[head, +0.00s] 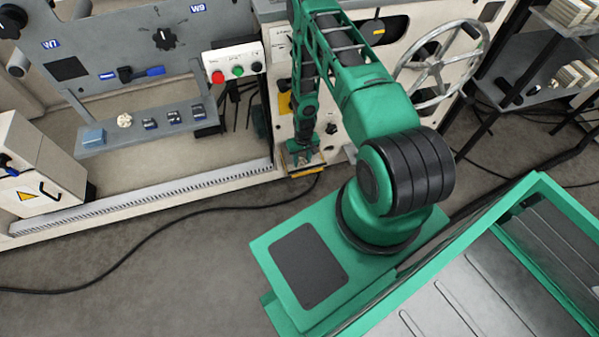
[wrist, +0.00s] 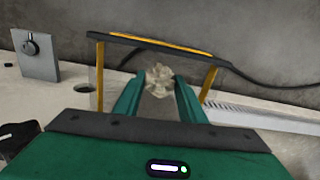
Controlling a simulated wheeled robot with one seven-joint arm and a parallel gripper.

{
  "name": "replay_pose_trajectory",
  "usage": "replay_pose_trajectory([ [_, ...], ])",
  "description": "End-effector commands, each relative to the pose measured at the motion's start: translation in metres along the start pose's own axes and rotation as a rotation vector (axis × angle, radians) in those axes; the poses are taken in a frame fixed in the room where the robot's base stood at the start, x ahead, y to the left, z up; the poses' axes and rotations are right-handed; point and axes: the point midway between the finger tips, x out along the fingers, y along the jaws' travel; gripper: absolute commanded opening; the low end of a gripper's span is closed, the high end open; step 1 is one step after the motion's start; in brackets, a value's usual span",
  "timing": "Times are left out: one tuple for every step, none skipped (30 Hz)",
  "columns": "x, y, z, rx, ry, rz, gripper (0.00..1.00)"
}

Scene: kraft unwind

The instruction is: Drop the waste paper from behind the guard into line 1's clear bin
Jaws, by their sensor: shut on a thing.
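The waste paper (wrist: 159,80) is a crumpled pale ball between the two green fingers of my gripper (wrist: 159,88) in the wrist view. My gripper is shut on it. A guard (wrist: 210,84) with yellow posts and a black and yellow top bar frames the fingers and the paper. In the head view my gripper (head: 303,157) points down at the foot of the cream machine, at the guard (head: 303,171); the held paper is too small to make out there. I cannot pick out a clear bin in either view.
A grey shelf (head: 150,134) at left holds a blue block (head: 94,137), a pale crumpled lump (head: 124,120) and several dark items. A button box (head: 234,68) and a handwheel (head: 440,62) are on the machine. A black cable (head: 150,232) crosses the otherwise clear floor.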

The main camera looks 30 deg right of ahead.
Motion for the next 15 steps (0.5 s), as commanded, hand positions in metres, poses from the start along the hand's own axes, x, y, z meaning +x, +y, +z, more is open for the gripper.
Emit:
replay_pose_trajectory([
  [0.007, 0.004, 0.005, 0.005, -0.002, 0.001, 0.16],
  [0.009, 0.006, 0.006, 0.007, -0.002, 0.002, 0.16],
  [0.013, 0.008, 0.008, 0.009, -0.002, 0.003, 0.16],
  [0.015, 0.009, 0.009, 0.010, -0.002, 0.003, 0.16],
  [0.017, 0.010, 0.010, 0.012, -0.002, 0.004, 0.16],
  [0.021, 0.012, 0.010, 0.013, -0.001, 0.004, 0.16],
  [0.025, 0.012, 0.010, 0.014, 0.000, 0.004, 0.16],
  [0.029, 0.013, 0.011, 0.014, -0.001, 0.004, 0.16],
  [0.036, 0.013, 0.012, 0.015, -0.002, 0.004, 0.16],
  [0.041, 0.014, 0.011, 0.016, -0.001, 0.004, 0.16],
  [0.047, 0.014, 0.012, 0.016, -0.002, 0.003, 0.16],
  [0.053, 0.015, 0.011, 0.017, -0.001, 0.003, 0.16],
  [0.058, 0.015, 0.011, 0.017, -0.001, 0.003, 0.16],
  [0.062, 0.015, 0.011, 0.017, -0.002, 0.003, 0.16],
  [0.067, 0.015, 0.011, 0.017, 0.000, 0.003, 0.16],
])
